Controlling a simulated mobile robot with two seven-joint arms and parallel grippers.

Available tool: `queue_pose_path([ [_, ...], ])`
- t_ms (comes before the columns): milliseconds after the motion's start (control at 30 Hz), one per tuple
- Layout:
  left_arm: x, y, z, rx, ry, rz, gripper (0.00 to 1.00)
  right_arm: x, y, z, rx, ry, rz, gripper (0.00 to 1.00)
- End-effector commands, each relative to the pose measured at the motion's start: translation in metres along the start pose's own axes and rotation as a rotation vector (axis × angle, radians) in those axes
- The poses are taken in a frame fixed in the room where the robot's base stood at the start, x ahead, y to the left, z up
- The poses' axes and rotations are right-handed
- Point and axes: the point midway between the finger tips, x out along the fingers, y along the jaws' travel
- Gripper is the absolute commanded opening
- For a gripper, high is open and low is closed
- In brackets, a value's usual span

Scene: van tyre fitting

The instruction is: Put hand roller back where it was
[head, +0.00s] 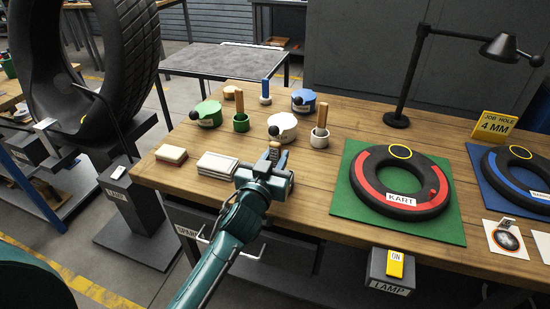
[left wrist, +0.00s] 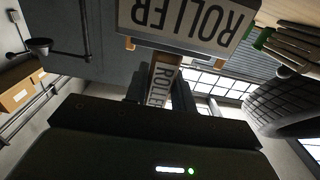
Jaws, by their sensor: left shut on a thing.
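My left gripper (head: 272,168) is shut on a light wooden handle with a white label, the hand roller (head: 274,151), over the front part of the workbench. In the left wrist view the label on the held roller (left wrist: 161,82) reads ROLLER, between the dark fingers of the left gripper (left wrist: 160,92). Whether plate and handle touch, I cannot tell. The roller's working end is hidden. My right gripper is in neither view.
The wooden workbench (head: 150,178) holds a white pot (head: 283,126) and a white cup (head: 319,138) behind the gripper. Folded cloths (head: 217,165) and a sponge (head: 172,154) lie left. The KART tyre (head: 400,205) on its green mat is right. Bare wood lies between.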

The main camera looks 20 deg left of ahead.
Motion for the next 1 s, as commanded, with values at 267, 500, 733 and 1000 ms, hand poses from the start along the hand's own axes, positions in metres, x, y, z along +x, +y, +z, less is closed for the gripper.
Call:
queue_pose_path([
  [267,0.000,0.000,0.003,0.000,0.000,0.000,0.33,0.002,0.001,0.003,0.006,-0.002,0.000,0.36],
  [500,0.000,0.000,0.003,0.000,0.000,0.000,0.47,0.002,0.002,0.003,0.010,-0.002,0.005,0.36],
  [733,0.000,0.000,-0.002,0.001,0.001,0.000,0.47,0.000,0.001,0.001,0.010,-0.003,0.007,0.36],
  [1000,-0.046,0.000,0.002,-0.002,-0.003,0.000,0.47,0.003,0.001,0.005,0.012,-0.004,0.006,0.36],
])
